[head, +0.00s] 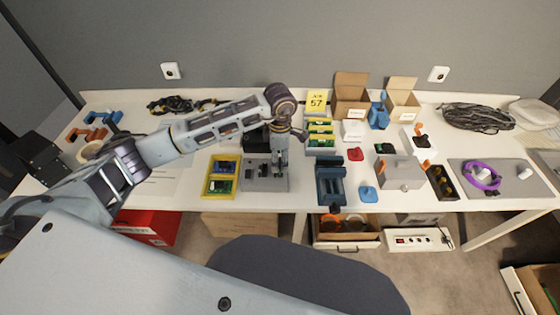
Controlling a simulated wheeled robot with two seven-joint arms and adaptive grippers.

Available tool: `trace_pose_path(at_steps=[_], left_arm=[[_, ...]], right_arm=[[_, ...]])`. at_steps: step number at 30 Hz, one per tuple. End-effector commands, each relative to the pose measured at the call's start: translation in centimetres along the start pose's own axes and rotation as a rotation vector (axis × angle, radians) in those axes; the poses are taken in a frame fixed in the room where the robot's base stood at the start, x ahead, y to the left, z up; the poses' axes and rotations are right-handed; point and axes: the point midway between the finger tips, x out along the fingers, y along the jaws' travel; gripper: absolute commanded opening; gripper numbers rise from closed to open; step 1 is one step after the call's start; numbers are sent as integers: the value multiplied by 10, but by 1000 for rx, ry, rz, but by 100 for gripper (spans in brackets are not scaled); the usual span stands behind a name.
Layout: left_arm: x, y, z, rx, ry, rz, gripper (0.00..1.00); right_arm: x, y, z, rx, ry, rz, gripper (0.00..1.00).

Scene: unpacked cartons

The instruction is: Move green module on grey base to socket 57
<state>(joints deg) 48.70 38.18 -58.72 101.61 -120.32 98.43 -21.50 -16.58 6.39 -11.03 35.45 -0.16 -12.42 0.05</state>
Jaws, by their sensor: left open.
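A yellow sign marked 57 (316,101) stands behind a grey rack (320,151) that holds several green modules (320,129) with yellow edges. A yellow tray (206,190) holds a green board (222,184) and a bluish one. A grey fixture (265,184) lies right of the tray. My left gripper (280,161) is open, pointing down over the back right of this fixture, with its arm coming from the left. Whether something sits between its fingers is too small to tell. A small dark base with a green top (385,148) lies right of the rack. My right gripper is out of view.
A blue holder (330,186) stands right of the fixture. The front edge between fixture and holder is clear.

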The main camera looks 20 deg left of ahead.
Motion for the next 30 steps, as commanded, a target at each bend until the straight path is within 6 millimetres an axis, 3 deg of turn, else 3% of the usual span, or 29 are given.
trace_pose_path(at_steps=[15, 21, 30], left_arm=[[-75, 1, 1, 0, -2, 2, 69], [-88, 0, 0, 0, -1, 1, 69], [-91, 0, 0, 0, -1, 0, 69]], right_arm=[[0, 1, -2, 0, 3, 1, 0], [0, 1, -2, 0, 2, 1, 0], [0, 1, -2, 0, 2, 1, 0]])
